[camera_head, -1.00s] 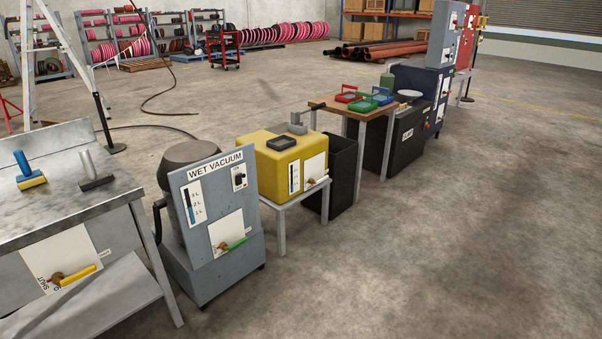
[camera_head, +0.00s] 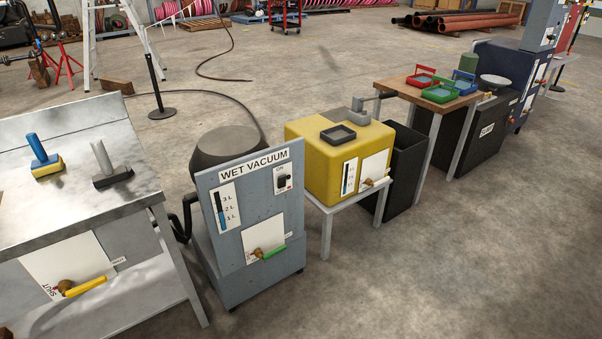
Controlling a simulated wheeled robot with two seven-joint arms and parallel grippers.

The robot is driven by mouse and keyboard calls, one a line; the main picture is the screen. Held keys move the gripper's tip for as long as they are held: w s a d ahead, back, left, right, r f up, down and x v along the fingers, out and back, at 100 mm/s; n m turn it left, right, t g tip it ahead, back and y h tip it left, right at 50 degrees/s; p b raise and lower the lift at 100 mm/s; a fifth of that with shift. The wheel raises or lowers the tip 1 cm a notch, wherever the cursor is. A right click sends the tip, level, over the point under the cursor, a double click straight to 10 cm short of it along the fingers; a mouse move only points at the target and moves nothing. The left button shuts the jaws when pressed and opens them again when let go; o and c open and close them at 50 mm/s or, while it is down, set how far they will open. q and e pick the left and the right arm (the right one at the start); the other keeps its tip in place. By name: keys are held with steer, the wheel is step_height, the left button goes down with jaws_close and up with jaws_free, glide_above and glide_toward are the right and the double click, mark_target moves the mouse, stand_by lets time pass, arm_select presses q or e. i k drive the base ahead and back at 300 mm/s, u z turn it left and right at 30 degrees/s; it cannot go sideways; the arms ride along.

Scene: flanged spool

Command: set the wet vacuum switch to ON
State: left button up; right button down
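The wet vacuum (camera_head: 238,235) is a grey machine with a "WET VACUUM" label, standing on the floor left of centre. Its switch (camera_head: 283,181) is a small black rocker on a white plate at the upper right of the front panel. The plate has small lettering above the rocker; I cannot tell the switch's position at this size. Lower on the panel is a valve with a green handle (camera_head: 272,252), and at the left a level gauge (camera_head: 225,207) marked in litres. Neither of my grippers shows in the head view.
A metal bench (camera_head: 135,205) with two squeegee-like tools stands close on the left. A yellow tank (camera_head: 310,160) on a small stand is just right of the vacuum, then a black bin (camera_head: 404,175) and a wooden table (camera_head: 395,82) with coloured trays. The floor (camera_head: 430,280) at the front right is clear.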

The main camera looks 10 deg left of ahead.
mark_target(281, 179)
steer(key=u, duration=0.55)
steer(key=i, duration=1)
steer(key=u, duration=0.75)
